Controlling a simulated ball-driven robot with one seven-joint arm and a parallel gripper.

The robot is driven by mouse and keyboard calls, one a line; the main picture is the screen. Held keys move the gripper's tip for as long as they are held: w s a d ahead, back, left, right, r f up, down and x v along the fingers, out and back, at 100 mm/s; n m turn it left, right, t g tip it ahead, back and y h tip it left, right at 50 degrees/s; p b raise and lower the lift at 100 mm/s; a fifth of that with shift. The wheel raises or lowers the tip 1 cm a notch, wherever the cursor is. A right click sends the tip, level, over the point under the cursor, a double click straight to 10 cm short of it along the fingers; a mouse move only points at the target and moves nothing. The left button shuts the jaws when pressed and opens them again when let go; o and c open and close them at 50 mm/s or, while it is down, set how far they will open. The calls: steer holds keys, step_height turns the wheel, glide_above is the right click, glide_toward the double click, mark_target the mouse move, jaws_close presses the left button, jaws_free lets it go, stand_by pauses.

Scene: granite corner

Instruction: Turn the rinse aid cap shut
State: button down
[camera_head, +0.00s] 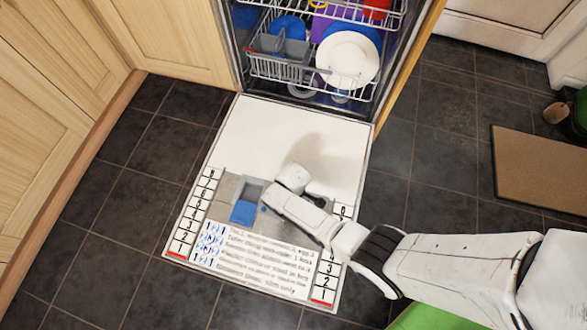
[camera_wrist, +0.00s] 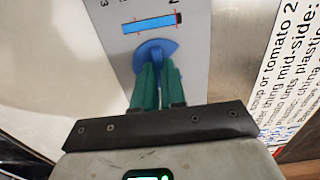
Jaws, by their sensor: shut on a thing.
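The rinse aid cap is a round blue cap (camera_wrist: 157,50), seen in the wrist view on a grey panel (camera_wrist: 190,45). My gripper (camera_wrist: 158,72) has green fingers, and they are shut on the cap's raised middle grip, which they partly hide. A blue bar in a marked window (camera_wrist: 150,23) lies on the panel just beyond the cap. In the head view my gripper is over the open dishwasher door (camera_head: 255,125), and my wrist hides the cap. The grey dispenser with a blue lid (camera_head: 243,212) is left of my wrist.
The dishwasher's lower rack (camera_head: 275,70) holds a white plate (camera_head: 348,58) and blue dishes behind the door. Printed text and number scales cover the door's near end. Wooden cabinets (camera_head: 50,60) stand left. Dark floor tiles are free at both sides; a brown mat (camera_head: 540,170) lies right.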

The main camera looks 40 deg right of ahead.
stand_by(0.5)
steer(key=c, duration=1.2)
jaws_free()
step_height(320, 180, up, 11)
steer(key=p, duration=0.6)
steer(key=shift+f, duration=0.1)
